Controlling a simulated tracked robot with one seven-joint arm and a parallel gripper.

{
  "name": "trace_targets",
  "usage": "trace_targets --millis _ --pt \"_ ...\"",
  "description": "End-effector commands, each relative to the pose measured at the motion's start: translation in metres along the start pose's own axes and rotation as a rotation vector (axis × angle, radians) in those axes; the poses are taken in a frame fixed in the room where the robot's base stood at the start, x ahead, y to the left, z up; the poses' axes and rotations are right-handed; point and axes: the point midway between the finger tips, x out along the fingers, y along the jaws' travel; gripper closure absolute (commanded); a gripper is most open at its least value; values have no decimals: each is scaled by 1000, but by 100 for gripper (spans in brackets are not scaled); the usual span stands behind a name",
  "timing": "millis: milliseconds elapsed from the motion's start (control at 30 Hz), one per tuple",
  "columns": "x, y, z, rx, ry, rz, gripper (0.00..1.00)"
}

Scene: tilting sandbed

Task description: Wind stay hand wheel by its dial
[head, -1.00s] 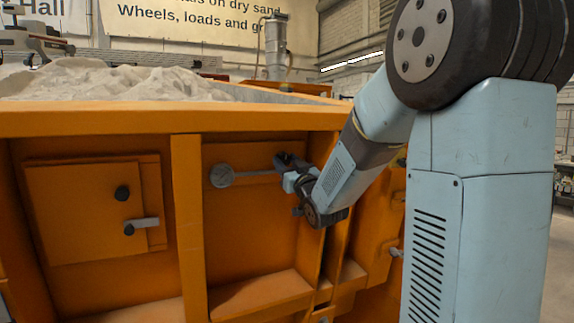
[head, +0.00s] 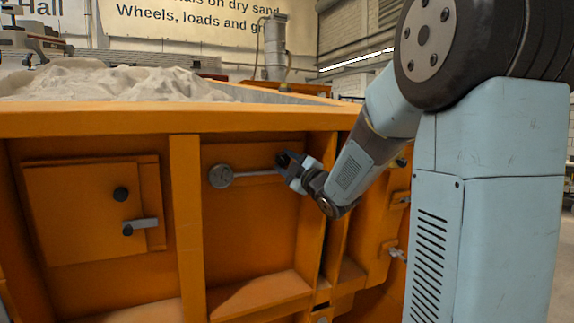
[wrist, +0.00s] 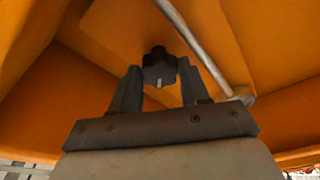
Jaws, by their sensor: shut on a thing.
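The hand wheel (wrist: 159,56) is a small dark lobed knob in the wrist view, against the orange wall. My gripper (wrist: 158,76) has one finger on each side of it and is shut on it. In the head view my gripper (head: 284,161) is at the right of the recessed orange panel, and its fingers hide most of the wheel. The dial (head: 221,176) is a round grey disc left of my gripper. A thin rod (head: 256,173) runs between the dial and the gripper area. The dial's reading is too small to tell.
The orange sandbed's rim (head: 180,120) overhangs the panel. An upright rib (head: 187,220) stands left of the dial. A hatch (head: 85,210) with black knobs and a grey handle is further left. Another rib is close to my wrist on the right.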

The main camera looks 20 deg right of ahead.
Motion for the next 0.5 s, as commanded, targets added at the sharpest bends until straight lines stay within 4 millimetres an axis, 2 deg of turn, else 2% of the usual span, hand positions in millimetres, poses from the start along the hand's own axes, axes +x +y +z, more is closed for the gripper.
trace_targets --millis 500 --pt "0 -3 -2 -474 3 -112 85"
